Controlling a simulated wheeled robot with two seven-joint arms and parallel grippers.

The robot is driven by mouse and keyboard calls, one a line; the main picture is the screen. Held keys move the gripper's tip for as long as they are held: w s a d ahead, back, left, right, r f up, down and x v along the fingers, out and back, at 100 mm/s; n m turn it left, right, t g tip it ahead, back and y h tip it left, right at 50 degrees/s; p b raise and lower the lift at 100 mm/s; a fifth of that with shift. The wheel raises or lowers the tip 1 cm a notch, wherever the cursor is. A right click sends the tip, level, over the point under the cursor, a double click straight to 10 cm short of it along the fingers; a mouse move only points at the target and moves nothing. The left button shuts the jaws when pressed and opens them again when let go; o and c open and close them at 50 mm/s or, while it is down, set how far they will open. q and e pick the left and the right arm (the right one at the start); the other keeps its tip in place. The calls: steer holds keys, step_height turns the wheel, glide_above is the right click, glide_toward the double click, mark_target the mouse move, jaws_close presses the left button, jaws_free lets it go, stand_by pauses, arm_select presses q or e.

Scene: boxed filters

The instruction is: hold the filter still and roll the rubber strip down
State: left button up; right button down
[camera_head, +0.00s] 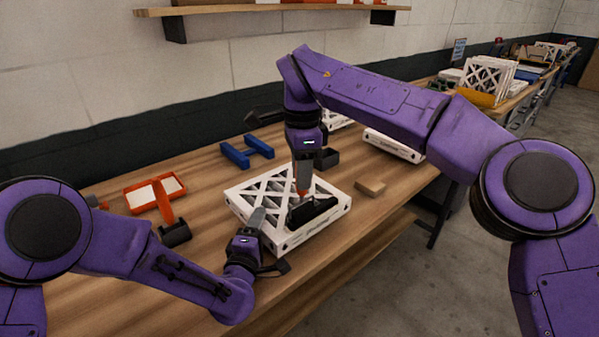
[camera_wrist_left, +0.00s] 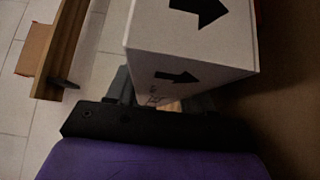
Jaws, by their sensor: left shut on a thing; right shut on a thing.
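The white filter (camera_head: 243,207), a flat frame with a lattice face, lies on the wooden bench. My left gripper (camera_head: 257,218) is shut on its near left edge. In the left wrist view, the filter's white side with black arrows (camera_wrist_left: 192,50) sits between the fingers. My right gripper (camera_head: 303,185) points down over the filter, shut on the orange upper part of a dark tool (camera_head: 318,209). The tool's black lower part lies across the filter's top, near its right side. I cannot make out the rubber strip apart from this black part.
A blue stand (camera_head: 247,150), an orange tray-like holder (camera_head: 155,192) and a black roll (camera_head: 175,234) lie to the left. A tan block (camera_head: 370,187) and another white filter (camera_head: 394,146) lie to the right. The bench's front edge (camera_head: 345,238) is close to the filter.

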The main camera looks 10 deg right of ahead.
steer(key=w+d+r, duration=0.2)
steer(key=d+r, duration=0.1)
steer(key=r, duration=0.5)
stand_by(1.2)
steer(key=shift+d, duration=0.1)
arm_select(q)
steer(key=o, duration=1.2)
